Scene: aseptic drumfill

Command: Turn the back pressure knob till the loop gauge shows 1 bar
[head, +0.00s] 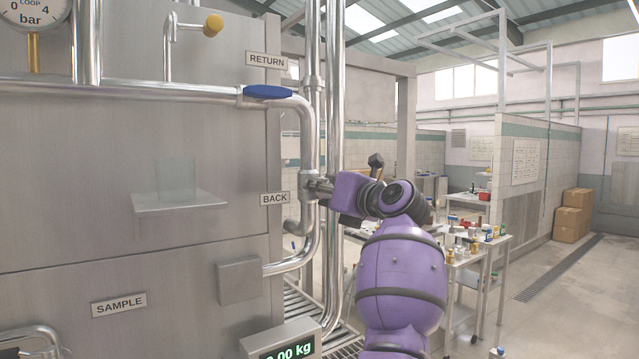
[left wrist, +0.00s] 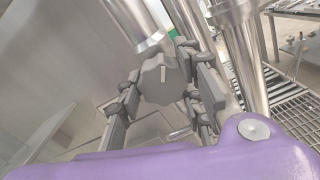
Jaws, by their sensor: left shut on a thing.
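The loop gauge (head: 32,14) is at the top left of the head view, cut off by the frame edge. Its 0, 4 and "bar" marks show, but I cannot read its needle. The BACK label (head: 275,199) is on the steel cabinet's right edge. My left gripper (head: 314,188) reaches the pipes just right of this label. In the left wrist view, the dark grey, lobed back pressure knob (left wrist: 160,80) sits between the fingers of my left gripper (left wrist: 158,92), which are shut on it. In the head view the knob is mostly hidden by the gripper. My right gripper is not in view.
Vertical steel pipes (head: 334,80) stand close beside the gripper. A blue handle (head: 268,92) is on the pipe below the RETURN label (head: 266,60). A scale display (head: 287,346) is below. A cluttered table (head: 470,250) stands behind to the right; the right floor is open.

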